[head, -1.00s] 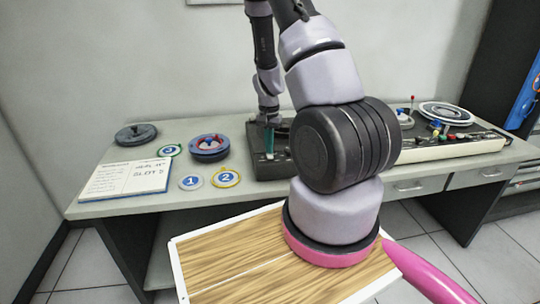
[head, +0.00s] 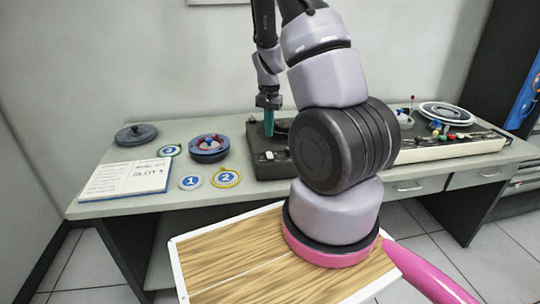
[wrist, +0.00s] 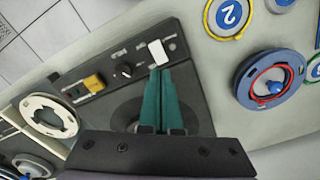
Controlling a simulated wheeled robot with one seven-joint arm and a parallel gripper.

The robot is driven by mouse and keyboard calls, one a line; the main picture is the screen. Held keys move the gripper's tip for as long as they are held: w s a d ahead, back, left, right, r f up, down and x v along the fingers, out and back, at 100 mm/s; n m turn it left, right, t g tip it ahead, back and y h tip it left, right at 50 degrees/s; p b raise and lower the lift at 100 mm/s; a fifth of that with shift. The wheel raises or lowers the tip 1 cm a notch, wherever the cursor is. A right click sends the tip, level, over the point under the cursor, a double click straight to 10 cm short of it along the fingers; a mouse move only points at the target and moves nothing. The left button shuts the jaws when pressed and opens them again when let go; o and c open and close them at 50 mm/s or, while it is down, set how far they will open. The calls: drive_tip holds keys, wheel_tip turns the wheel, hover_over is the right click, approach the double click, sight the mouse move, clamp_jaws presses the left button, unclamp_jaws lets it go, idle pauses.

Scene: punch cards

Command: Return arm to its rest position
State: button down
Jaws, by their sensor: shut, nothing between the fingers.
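My gripper (head: 268,130) has teal fingers, pressed together and empty. In the head view it points down over the left part of the black console (head: 262,168). In the wrist view my gripper (wrist: 158,75) lies over the console (wrist: 188,62), its fingertips appearing just below a white switch (wrist: 158,52). The fingers hide part of the dark round area on the console. In the head view my arm crosses the middle and hides the right part of the black console.
A beige console (head: 465,145) with levers stands right. The wall is behind; the space above the left desk is clear.

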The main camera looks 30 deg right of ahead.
idle(0.3)
drive_tip(key=s+a+r+n+t+y, duration=0.1)
drive_tip(key=s+a+r+t, duration=0.2)
drive_tip(key=r, duration=0.8)
drive_tip(key=s+a+r+n+y, duration=0.15)
drive_tip(key=a+r, duration=0.35)
drive_tip(key=r, duration=0.5)
drive_tip(key=s+a+r+n+t, duration=0.2)
drive_tip(key=s+a+r+t, duration=0.2)
drive_tip(key=s+r, duration=0.8)
drive_tip(key=s+a, duration=0.1)
drive_tip(key=s, duration=0.2)
drive_tip(key=shift+a, duration=0.15)
drive_tip(key=shift+r+n+h, duration=0.1)
drive_tip(key=shift+n+h, duration=0.15)
drive_tip(key=shift+n, duration=0.1)
